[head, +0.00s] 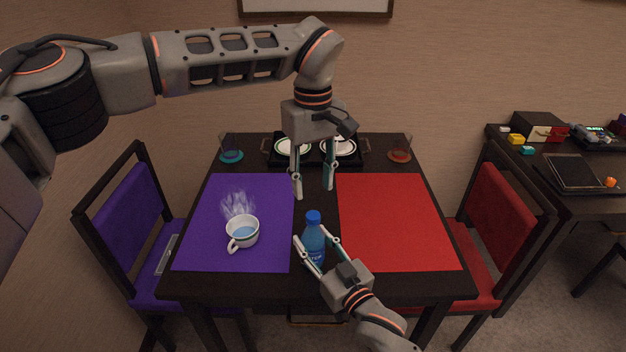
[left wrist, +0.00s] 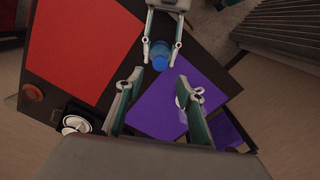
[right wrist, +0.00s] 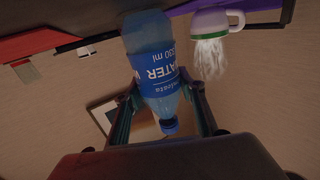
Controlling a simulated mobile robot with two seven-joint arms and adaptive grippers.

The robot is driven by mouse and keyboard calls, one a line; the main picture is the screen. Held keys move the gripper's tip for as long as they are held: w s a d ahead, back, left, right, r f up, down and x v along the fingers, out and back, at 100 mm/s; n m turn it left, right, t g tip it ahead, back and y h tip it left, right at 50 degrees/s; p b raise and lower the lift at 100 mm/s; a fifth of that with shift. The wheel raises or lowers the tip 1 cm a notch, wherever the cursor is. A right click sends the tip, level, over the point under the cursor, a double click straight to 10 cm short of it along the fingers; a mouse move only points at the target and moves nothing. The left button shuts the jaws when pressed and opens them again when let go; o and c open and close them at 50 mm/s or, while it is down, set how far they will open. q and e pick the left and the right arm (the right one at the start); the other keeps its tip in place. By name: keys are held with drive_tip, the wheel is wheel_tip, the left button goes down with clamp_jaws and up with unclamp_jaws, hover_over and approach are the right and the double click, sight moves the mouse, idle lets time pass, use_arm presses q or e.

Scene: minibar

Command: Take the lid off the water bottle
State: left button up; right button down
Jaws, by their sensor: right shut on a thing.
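The water bottle (head: 313,243) is translucent blue with a blue label and stands upright at the front middle of the table, between the two mats. Its blue lid (head: 313,217) is on top; the lid also shows in the left wrist view (left wrist: 160,62) and the right wrist view (right wrist: 169,126). My right gripper (head: 310,236) has its fingers on either side of the bottle body and is shut on it; the bottle shows in the right wrist view (right wrist: 155,70). My left gripper (head: 314,192) is open and empty, pointing down above the table, behind and higher than the lid.
A steaming white cup (head: 242,232) stands on the purple mat (head: 200,225), left of the bottle. A red mat (head: 395,220) lies bare at right. A black tray (head: 315,160) with plates and two glasses on coasters (head: 231,156) (head: 399,156) are at the back.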

sight(313, 215)
use_arm(q)
drive_tip(key=shift+f+m, duration=0.2)
drive_tip(key=shift+m, duration=0.1)
drive_tip(key=shift+f, duration=3.85)
clamp_jaws()
